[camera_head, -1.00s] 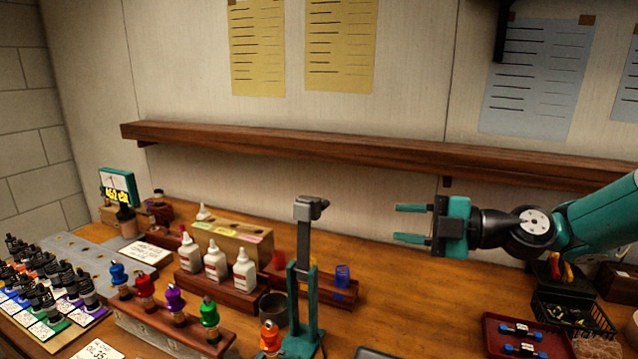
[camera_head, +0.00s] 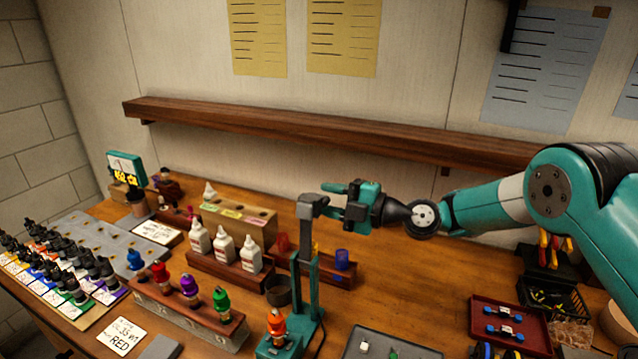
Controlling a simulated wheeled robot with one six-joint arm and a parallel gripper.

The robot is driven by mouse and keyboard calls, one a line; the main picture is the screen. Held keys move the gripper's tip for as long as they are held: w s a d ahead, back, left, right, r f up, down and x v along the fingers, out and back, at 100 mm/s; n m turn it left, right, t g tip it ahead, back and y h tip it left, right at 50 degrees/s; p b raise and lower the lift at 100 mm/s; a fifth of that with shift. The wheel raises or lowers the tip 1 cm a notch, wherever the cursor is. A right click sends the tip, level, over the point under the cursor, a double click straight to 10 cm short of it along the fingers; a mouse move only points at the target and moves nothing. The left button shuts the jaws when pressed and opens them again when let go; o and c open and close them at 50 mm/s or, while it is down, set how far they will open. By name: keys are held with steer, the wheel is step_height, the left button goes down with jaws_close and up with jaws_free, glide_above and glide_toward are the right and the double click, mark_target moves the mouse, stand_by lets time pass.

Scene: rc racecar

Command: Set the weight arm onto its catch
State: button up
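The weight arm (camera_head: 305,228) is a grey bar standing upright on a teal stand (camera_head: 312,290), with a dark grey block (camera_head: 312,204) at its top. My gripper (camera_head: 332,200) is at the height of this block, just to its right. The fingers point left and are apart, one showing above the block's level. The lower finger is partly hidden by the block. I cannot tell whether the fingers touch the block or are behind it. I cannot pick out the catch. An orange-topped bottle (camera_head: 277,324) stands at the stand's base.
Left of the stand are a dark cup (camera_head: 278,291), white bottles in a wooden rack (camera_head: 230,270) and a block with colored-top bottles (camera_head: 190,318). A wooden shelf (camera_head: 300,130) runs along the wall above. A red tray (camera_head: 480,318) and black basket (camera_head: 560,296) lie at right.

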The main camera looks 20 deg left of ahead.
steer(key=shift+w+a+p, duration=0.2)
steer(key=shift+a+p, duration=0.15)
steer(key=shift+a, duration=0.95)
jaws_close()
steer(key=shift+a, duration=0.1)
